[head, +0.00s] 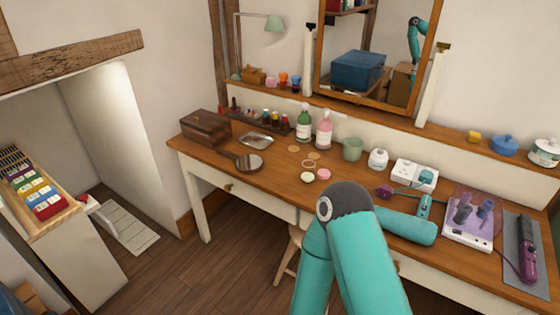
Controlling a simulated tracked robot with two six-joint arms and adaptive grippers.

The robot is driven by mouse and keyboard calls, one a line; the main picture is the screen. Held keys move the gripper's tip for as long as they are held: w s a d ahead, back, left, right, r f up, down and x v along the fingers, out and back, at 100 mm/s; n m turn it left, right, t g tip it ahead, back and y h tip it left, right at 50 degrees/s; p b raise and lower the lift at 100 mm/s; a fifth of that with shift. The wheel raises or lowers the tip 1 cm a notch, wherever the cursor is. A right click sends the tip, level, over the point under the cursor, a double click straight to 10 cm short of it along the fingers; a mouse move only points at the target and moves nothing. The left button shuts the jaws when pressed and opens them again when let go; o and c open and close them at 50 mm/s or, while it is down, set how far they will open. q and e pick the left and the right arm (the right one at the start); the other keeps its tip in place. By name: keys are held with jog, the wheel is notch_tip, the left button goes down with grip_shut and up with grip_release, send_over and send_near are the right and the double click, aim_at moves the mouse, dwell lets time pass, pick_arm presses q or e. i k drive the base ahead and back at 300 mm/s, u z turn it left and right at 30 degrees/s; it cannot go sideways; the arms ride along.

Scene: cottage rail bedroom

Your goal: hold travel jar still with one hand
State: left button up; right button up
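No jar is clearly marked as the travel jar. A small round cream pot (307,177) and a pink disc-like pot or lid (323,174) lie close together on the wooden dressing table (285,170). A thin ring (308,163) lies just behind them. A white lidded jar (378,159) stands upright farther back, beside a pale green cup (352,149). One of my teal arms rises from the bottom with its bent elbow in front of the table. Neither gripper shows, and nothing is seen touching these pots.
Green (304,123) and pink (324,130) pump bottles stand at the back. A wooden box (205,129), metal tray (256,141) and round hand mirror (249,162) are at left. A teal rounded object (405,225), white socket block (413,175) and purple styling tool (527,260) crowd the right.

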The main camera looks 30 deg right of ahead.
aim_at(308, 170)
jog(key=u, duration=0.2)
jog(key=i, duration=1.05)
jog(key=z, duration=0.7)
jog(key=i, duration=0.75)
jog(key=z, duration=0.6)
jog(key=k, duration=0.9)
jog(key=z, duration=0.2)
jog(key=i, duration=0.9)
jog(key=u, duration=0.1)
